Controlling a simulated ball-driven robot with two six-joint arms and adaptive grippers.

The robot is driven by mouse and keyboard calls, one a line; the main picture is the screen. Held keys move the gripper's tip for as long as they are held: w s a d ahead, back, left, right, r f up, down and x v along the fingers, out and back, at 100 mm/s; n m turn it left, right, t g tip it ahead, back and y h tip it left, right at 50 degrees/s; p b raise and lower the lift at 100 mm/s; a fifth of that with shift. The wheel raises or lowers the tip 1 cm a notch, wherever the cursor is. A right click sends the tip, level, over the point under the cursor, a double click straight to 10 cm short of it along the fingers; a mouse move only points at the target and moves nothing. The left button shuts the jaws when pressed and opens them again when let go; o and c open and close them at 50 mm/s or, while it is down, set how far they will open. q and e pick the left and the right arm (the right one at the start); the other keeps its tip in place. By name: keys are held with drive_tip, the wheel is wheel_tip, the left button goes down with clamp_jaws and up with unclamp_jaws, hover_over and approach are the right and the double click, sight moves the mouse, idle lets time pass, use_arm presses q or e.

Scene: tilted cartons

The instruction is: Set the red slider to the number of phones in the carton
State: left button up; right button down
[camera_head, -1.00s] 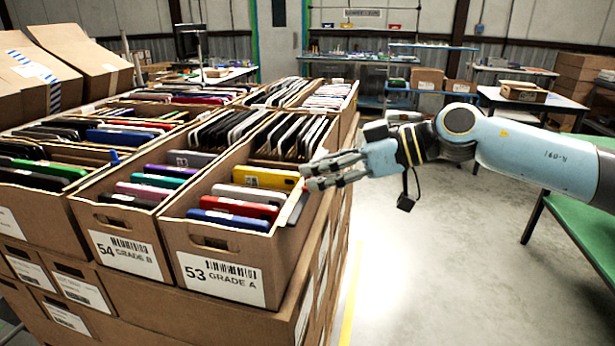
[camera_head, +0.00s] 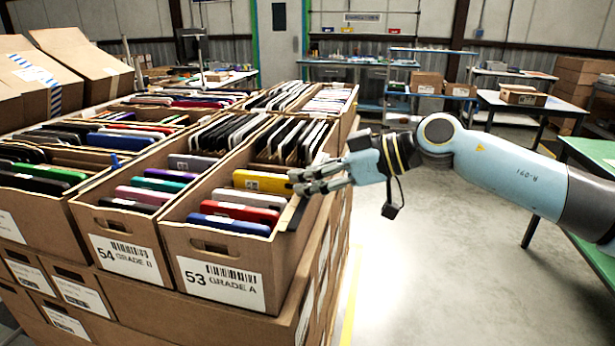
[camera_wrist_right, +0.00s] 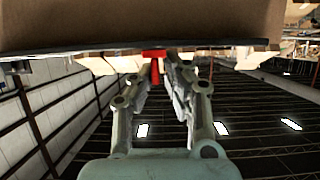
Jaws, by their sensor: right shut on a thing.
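The carton marked "53 GRADE A" (camera_head: 180,245) stands at the front right of the stack, open on top. Blue, red, pale grey and yellow phones (camera_head: 253,181) lie tilted in its front part, and several dark and white ones stand farther back. A dark rail (camera_head: 297,212) runs along its right top edge; it also shows in the right wrist view (camera_wrist_right: 70,50). My right gripper (camera_head: 296,182) is at this edge. In the wrist view its fingers close around the stem of the red slider (camera_wrist_right: 155,55). In the head view the fingers hide the slider. My left gripper is out of view.
A green-topped table (camera_head: 590,155) is at the right. The floor (camera_head: 440,250) between stack and table is clear.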

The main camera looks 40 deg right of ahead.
drive_tip(key=shift+w+d+r, duration=0.1)
drive_tip(key=shift+w+d, duration=0.15)
drive_tip(key=shift+d, duration=0.05)
drive_tip(key=w+d+p, duration=0.2)
drive_tip(key=shift+w+d, duration=0.2)
drive_tip(key=shift+d, duration=0.15)
drive_tip(key=shift+s, duration=0.1)
drive_tip(key=c, duration=1.4)
unclamp_jaws()
drive_tip(key=shift+c, duration=0.2)
drive_tip(key=v, duration=0.7)
drive_tip(key=shift+s, duration=0.15)
